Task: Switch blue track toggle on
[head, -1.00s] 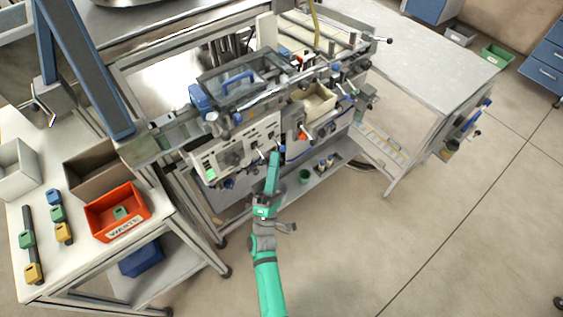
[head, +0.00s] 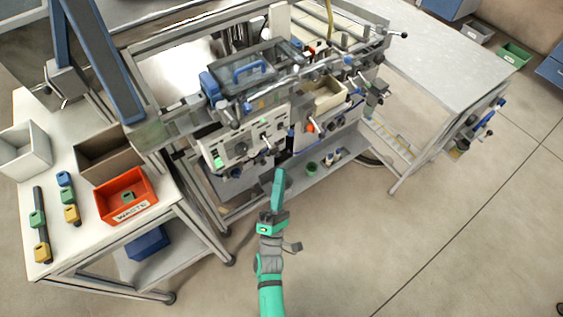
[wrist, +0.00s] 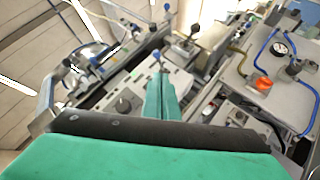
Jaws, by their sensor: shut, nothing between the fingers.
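My gripper (head: 279,178) is shut and empty, its teal fingers together, just in front of and below a pale control panel (head: 228,156) in the head view. In the wrist view the closed fingers (wrist: 160,88) point at the panel face (wrist: 138,80). A small metal lever with a bluish tip (wrist: 157,55) stands just beyond the fingertips there. It looks like a track toggle, but I cannot tell which way it is set. A gap between fingertips and lever is hard to judge.
A clear-lidded housing with a blue handle (head: 252,71) sits above the panel. An orange knob (wrist: 263,83) and a gauge (wrist: 281,48) are at the right in the wrist view. A red waste bin (head: 148,207) stands on the left table. Open floor lies at the right.

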